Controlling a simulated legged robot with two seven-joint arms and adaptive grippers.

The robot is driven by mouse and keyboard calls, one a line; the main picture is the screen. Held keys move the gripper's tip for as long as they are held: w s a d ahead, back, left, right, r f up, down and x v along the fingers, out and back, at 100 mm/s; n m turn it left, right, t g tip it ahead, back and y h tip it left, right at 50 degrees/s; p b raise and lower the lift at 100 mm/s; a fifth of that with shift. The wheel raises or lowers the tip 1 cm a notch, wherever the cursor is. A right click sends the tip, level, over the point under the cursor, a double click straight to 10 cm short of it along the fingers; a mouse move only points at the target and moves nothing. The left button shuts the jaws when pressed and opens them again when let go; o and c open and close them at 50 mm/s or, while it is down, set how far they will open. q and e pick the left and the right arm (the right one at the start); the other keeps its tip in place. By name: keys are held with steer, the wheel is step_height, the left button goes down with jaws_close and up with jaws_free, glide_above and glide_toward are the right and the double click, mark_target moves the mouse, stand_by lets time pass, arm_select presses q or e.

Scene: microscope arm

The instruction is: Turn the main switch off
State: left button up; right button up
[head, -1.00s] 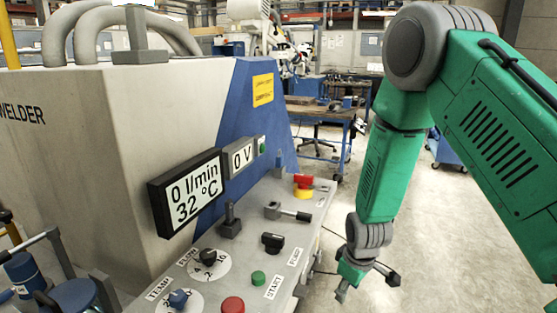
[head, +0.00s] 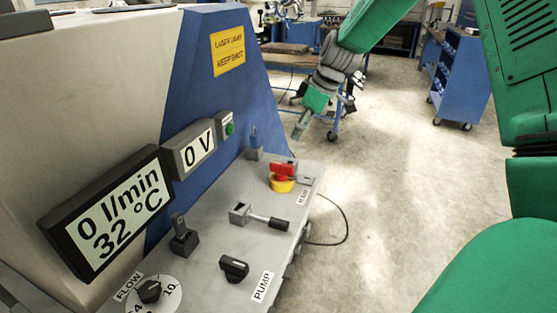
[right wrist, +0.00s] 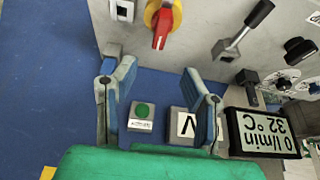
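The main switch is a red rotary handle (head: 283,172) on a yellow base, at the far right end of the grey control panel (head: 205,270) beside the label "MAIN". It also shows in the right wrist view as a red handle (right wrist: 161,28) on a yellow ring, at the top. My right gripper (head: 299,131) is above and beyond the switch in the head view, apart from it. In the right wrist view its two blue-grey fingers (right wrist: 158,70) are spread and empty, with the switch ahead of the tips. My left gripper is not in view.
A lever (head: 262,217), a black pump knob (head: 234,267) and a flow dial (head: 150,292) sit on the panel. The display (head: 110,212) reads 0 l/min and 32 °C; the voltage display (head: 192,150) reads 0 V. Open floor lies right of the panel.

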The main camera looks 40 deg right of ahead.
mark_target(282, 164)
steer(key=x, duration=1.2)
steer(key=shift+a+f, duration=0.1)
steer(key=shift+f, duration=0.05)
steer(key=shift+w+f, duration=0.2)
steer(key=shift+f, duration=0.45)
steer(key=shift+a+r, duration=0.1)
steer(key=shift+r, duration=0.05)
jaws_close()
